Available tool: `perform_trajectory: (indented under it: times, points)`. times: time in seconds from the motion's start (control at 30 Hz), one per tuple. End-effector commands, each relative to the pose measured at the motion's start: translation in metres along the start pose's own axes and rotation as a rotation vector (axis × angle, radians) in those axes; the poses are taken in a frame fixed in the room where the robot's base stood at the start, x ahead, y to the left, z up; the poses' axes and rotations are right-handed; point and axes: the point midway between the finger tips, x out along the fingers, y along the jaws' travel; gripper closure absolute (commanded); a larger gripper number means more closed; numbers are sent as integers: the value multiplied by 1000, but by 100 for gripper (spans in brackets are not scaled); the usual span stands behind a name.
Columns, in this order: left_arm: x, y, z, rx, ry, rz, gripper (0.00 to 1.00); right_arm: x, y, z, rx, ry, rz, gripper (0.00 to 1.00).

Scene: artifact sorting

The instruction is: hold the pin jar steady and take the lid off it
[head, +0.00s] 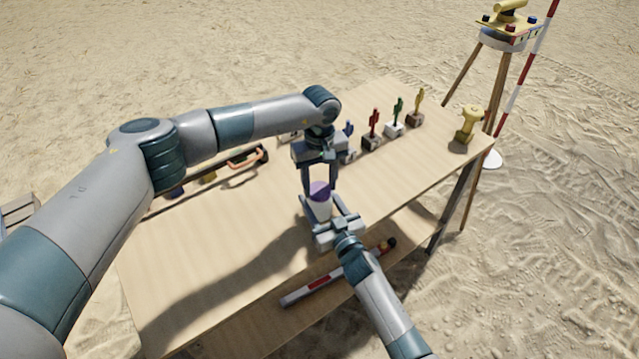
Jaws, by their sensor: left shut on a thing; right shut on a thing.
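The pin jar (321,209) is white and stands upright near the middle of the wooden table. Its purple lid (319,187) is directly above the white body; I see no clear gap between them. My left gripper (319,190) points down from above and is shut on the lid, one finger on each side. My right gripper (322,205) reaches in from the front and is shut around the jar's body. The fingers hide parts of the jar's sides and its base.
Several cactus figures on small blocks, including a red one (374,124), stand along the back of the table (230,240). A yellow object (467,123) stands at the right end. A tripod (507,45) stands beyond it. A long tool (335,277) lies below the tabletop's front edge.

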Motion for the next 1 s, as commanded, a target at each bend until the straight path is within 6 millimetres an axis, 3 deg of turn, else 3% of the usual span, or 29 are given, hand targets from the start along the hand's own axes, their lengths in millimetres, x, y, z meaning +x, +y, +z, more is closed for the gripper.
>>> perform_trajectory:
  times: [1.0]
  points:
    - [-1, 0, 0, -1546, 1, -2, 81, 0, 1, 1, 0, -2, 1, 100]
